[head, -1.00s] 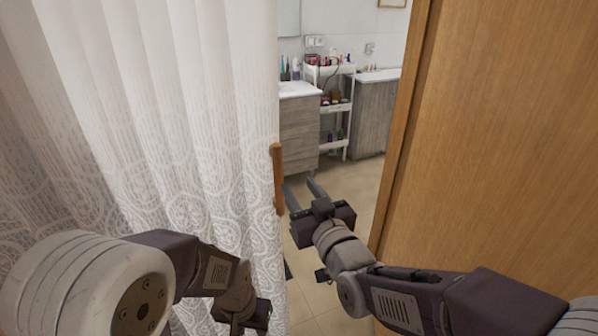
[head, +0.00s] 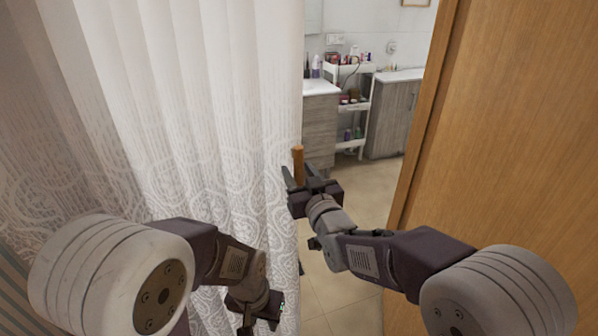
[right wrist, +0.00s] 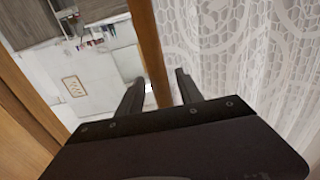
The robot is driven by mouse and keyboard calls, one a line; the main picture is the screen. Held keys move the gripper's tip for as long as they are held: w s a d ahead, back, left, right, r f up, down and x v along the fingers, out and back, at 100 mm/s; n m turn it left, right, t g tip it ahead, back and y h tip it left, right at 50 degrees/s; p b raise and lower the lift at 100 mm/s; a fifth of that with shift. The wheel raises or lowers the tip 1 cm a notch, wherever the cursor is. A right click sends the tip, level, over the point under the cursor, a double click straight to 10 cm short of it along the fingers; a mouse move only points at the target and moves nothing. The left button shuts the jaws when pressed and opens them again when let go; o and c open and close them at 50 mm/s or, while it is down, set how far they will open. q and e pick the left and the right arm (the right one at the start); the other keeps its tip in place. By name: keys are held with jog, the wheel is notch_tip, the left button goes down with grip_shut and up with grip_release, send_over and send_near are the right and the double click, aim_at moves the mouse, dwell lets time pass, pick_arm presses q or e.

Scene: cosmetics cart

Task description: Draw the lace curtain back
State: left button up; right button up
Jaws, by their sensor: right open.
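The white lace curtain (head: 200,110) hangs across the left half of the head view, and its patterned cloth fills the right of the right wrist view (right wrist: 240,45). A wooden bar (head: 298,163) stands upright at its right edge. My right gripper (head: 297,172) is open at this bar. In the right wrist view the wooden bar (right wrist: 148,45) runs down between the two open fingers (right wrist: 158,88); I cannot tell whether they touch it. My left gripper (head: 258,315) is low in front of the curtain, and its fingers are mostly cut off by the frame's bottom.
A wooden door panel (head: 510,130) closes off the right side. Through the gap, a tiled floor (head: 345,290) leads to a grey cabinet (head: 319,130) and a white cart (head: 352,143) with several cosmetics. The gap's floor is mostly clear.

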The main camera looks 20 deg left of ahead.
grip_shut()
dwell(1.3)
